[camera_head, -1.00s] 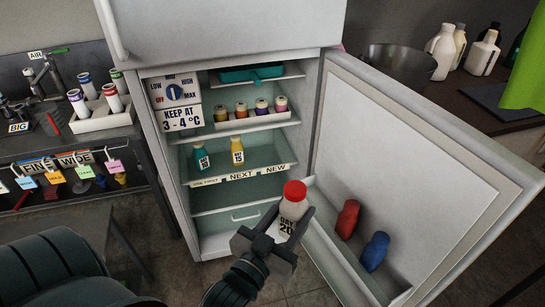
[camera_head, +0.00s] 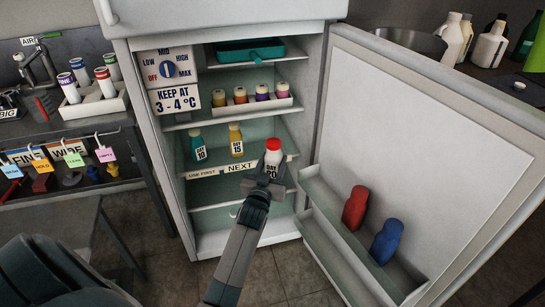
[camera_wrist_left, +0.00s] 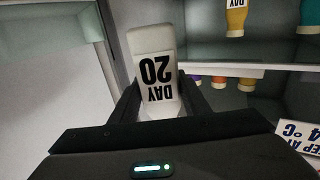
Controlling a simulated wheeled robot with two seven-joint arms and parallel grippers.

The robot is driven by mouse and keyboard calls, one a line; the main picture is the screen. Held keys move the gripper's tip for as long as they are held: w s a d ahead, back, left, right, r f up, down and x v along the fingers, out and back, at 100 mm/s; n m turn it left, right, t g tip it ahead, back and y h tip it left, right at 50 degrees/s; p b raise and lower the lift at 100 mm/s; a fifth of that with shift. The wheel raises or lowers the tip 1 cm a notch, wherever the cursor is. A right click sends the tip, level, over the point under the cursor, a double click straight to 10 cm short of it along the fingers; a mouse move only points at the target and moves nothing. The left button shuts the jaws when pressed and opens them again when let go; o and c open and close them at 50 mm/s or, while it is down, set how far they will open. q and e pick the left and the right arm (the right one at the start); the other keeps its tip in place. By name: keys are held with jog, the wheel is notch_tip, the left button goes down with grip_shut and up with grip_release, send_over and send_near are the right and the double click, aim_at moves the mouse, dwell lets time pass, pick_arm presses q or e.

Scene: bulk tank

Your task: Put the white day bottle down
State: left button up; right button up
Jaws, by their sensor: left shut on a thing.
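The white day bottle (camera_head: 273,150) has a red cap and a "DAY 20" label. My left gripper (camera_head: 266,176) is shut on it, with one finger on each side. The bottle is upright at the right end of the fridge's middle shelf (camera_head: 215,168); I cannot tell whether its base touches the shelf. The left wrist view shows the bottle (camera_wrist_left: 152,60) upside down between the fingers (camera_wrist_left: 158,108). On the same shelf stand a teal "DAY 10" bottle (camera_head: 198,146) and a yellow "DAY 15" bottle (camera_head: 236,140). My right gripper is not in view.
The open fridge door (camera_head: 420,130) stands to the right, with a red bottle (camera_head: 355,207) and a blue bottle (camera_head: 386,241) in its rack. A shelf above holds several small jars (camera_head: 262,92). A temperature dial (camera_head: 168,69) is at the upper left.

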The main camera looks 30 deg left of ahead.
pick_arm(q)
jog(key=w+a+f+n+y+b, duration=0.1)
jog(key=w+a+f+y+b, duration=0.1)
jog(key=w+a+f+b, duration=0.2)
jog(key=w+a+f, duration=0.2)
jog(key=w+a, duration=0.2)
jog(key=w, duration=0.1)
jog(key=shift+a+f+g, duration=0.35)
jog(key=shift+f+g, duration=0.05)
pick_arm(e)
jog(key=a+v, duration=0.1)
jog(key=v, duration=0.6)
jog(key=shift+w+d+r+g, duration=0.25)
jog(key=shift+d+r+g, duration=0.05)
